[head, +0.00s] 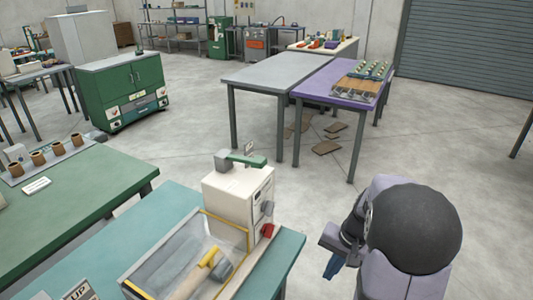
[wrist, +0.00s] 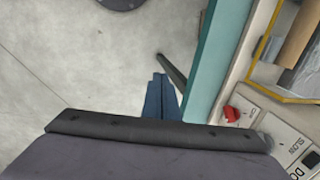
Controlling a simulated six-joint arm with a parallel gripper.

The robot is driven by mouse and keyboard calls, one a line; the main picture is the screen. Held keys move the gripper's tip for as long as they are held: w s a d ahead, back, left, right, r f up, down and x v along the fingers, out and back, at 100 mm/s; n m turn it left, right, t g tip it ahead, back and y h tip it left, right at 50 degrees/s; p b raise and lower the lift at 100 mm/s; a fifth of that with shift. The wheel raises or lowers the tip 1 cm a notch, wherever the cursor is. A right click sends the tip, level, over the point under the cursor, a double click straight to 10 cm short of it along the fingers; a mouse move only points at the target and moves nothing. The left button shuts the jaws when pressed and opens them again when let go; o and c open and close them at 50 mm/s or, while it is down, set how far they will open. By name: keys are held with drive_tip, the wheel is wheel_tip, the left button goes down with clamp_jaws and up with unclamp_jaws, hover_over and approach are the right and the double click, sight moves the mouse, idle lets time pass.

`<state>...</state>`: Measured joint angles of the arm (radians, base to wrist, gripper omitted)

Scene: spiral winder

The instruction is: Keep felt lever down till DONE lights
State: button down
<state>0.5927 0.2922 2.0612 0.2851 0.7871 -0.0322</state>
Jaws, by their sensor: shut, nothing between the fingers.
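The winder's white housing (head: 237,195) stands on a teal table. A green bar with a grey block (head: 243,160) lies across its top; I cannot tell for sure that this is the felt lever. A yellow piece with a grey end (head: 210,262) lies over the tray in front. A red knob (head: 267,230) is on the housing's right side and also shows in the wrist view (wrist: 231,113). A label starting "DO" (wrist: 296,172) is cut off by the wrist view's edge; no lit lamp shows. My gripper (head: 331,268) is shut and empty, right of the table, touching nothing. Its blue fingers show in the wrist view (wrist: 160,98).
The teal table's edge (wrist: 213,60) runs between my fingers and the machine. A yellow-edged clear-fronted tray (head: 150,262) stands before the housing. A green bench (head: 75,205) is at left. A grey table (head: 275,72) and a purple table (head: 325,90) stand behind. Floor around my gripper is clear.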

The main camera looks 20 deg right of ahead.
drive_tip(key=w+d+r+n+t+y, duration=0.3)
drive_tip(key=w+r+t, duration=0.2)
drive_tip(key=w+r, duration=1)
drive_tip(key=w+a+r+n+t+y, duration=0.1)
drive_tip(key=w+a+r+n+y, duration=0.1)
drive_tip(key=r+n, duration=0.5)
drive_tip(key=w+a+r+n+t+y, duration=0.2)
drive_tip(key=a+r+n+y, duration=0.1)
drive_tip(key=a+r+n, duration=0.2)
drive_tip(key=shift+w+r+n, duration=0.35)
drive_tip(key=shift+r+n, duration=1.05)
drive_tip(key=shift+r, duration=0.3)
drive_tip(key=shift+w, duration=0.1)
